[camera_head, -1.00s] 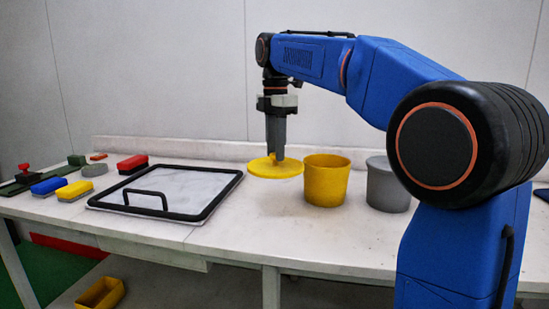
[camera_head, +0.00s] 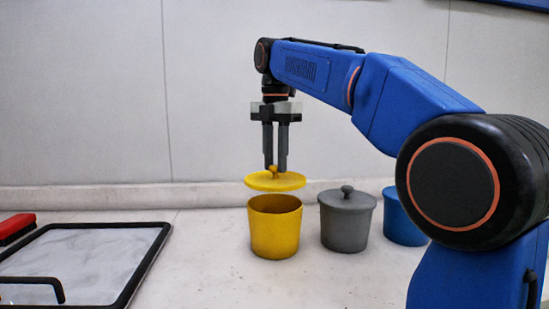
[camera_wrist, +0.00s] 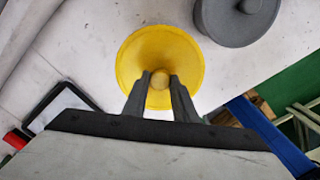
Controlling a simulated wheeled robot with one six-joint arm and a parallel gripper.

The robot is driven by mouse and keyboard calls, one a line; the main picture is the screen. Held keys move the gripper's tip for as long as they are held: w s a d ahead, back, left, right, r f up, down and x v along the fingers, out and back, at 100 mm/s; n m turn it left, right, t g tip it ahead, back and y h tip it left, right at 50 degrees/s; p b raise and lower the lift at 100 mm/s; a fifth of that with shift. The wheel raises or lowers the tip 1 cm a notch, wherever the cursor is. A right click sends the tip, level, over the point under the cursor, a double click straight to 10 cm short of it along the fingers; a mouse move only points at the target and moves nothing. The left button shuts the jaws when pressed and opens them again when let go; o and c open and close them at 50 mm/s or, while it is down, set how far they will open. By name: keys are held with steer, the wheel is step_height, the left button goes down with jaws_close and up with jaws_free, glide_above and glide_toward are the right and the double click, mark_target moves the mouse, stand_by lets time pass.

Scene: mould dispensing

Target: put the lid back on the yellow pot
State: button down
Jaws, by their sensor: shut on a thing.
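The yellow lid (camera_head: 275,182) hangs level just above the open yellow pot (camera_head: 275,228), with a small gap between them. My gripper (camera_head: 275,167) points down and is shut on the knob of the lid. In the wrist view the fingertips of my gripper (camera_wrist: 160,80) close on the knob from both sides, and the lid (camera_wrist: 140,55) hides the pot beneath it.
A grey pot (camera_head: 345,228) with its lid on stands right of the yellow pot. A blue pot (camera_head: 400,222) stands beyond it, partly behind my arm. A black-framed tray (camera_head: 150,262) lies at the left, with a red block (camera_head: 15,228) behind it. The table between tray and pots is clear.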

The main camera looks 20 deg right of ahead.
mark_target(275, 173)
steer(key=shift+f, duration=2.65)
steer(key=shift+f, duration=0.15)
stand_by(0.4)
steer(key=c, duration=0.9)
jaws_free()
steer(key=shift+r, duration=3.5)
